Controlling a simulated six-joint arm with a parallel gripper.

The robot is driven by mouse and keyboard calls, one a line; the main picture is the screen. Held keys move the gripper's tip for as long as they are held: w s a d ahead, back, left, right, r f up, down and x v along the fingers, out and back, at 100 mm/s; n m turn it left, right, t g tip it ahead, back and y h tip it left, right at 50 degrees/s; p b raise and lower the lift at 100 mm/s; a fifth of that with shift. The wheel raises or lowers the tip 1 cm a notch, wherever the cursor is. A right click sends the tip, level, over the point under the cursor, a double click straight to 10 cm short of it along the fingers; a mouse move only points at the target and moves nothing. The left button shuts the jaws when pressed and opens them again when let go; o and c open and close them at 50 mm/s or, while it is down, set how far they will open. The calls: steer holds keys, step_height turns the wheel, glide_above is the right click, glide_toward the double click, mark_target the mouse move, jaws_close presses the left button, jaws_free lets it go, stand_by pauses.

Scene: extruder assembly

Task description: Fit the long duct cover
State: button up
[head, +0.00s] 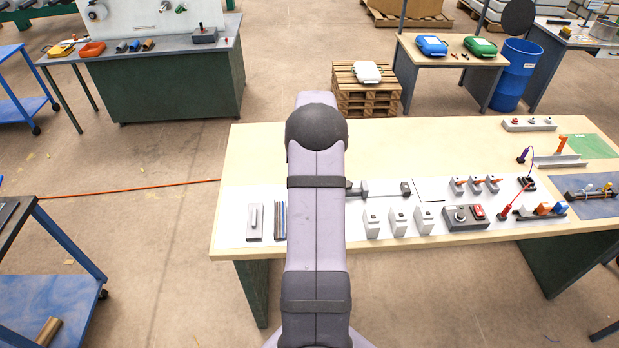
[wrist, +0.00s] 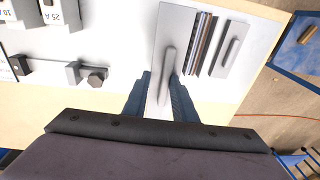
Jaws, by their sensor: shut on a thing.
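The long duct cover (wrist: 178,22) is a grey flat plate with a raised lengthwise handle, seen in the wrist view. My gripper (wrist: 160,100) has its two dark blue fingers on either side of the near end of that handle, shut on it. Whether the plate touches the surface below is not clear. Right of it are several narrow wires or strips (wrist: 202,42), side by side. They also show in the head view (head: 280,220). A shorter cover with a handle (wrist: 230,52) lies right of them, and in the head view (head: 255,222). My arm hides the gripper and long cover in the head view.
The light wood table (head: 250,150) has a white mat (head: 232,215). Grey breaker blocks (head: 398,222), a rail piece with end stops (head: 380,189) and a switch box (head: 465,217) stand right of my arm. The back left of the table is clear.

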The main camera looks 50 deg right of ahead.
steer(key=shift+f+b, duration=1.7)
steer(key=shift+f, duration=1.2)
steer(key=shift+f+b, duration=0.55)
steer(key=shift+f, duration=0.45)
steer(key=o, duration=1.1)
steer(key=shift+r, duration=0.15)
steer(key=shift+s+a+r+b, duration=0.15)
steer(key=shift+r+b, duration=0.5)
steer(key=shift+r, duration=1.1)
steer(key=shift+s+r+b, duration=0.2)
steer(key=shift+r+b, duration=0.4)
steer(key=shift+r, duration=1.15)
